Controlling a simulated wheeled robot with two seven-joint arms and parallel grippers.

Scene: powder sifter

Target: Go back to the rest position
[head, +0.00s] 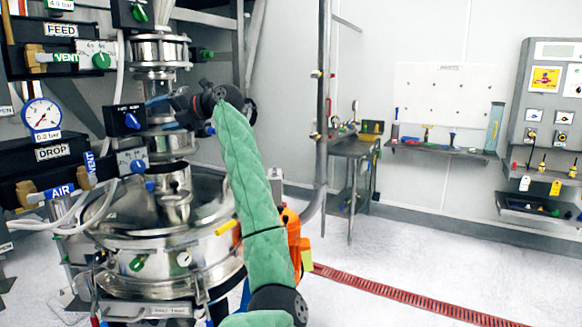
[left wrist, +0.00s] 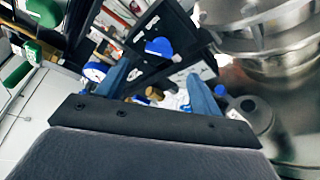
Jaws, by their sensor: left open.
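My left arm, in a green sleeve, rises through the middle of the head view. Its gripper (head: 158,112) points left, in front of the steel sifter column and near the black valve box with a blue knob (head: 132,119). The gripper is open, with nothing seen between its fingers. In the left wrist view the two blue fingers (left wrist: 160,72) stand apart, with black panels and blue knobs beyond them. The steel sifter (head: 180,240) stands below and left of the arm. My right gripper is not in view.
Control boxes and a pressure gauge (head: 42,115) line the left side. A steel pole (head: 322,120) stands right of the arm. A side table (head: 355,147), a wall shelf (head: 440,150) and a grey panel (head: 545,110) are farther right. The floor at lower right is clear around a red drain strip (head: 400,294).

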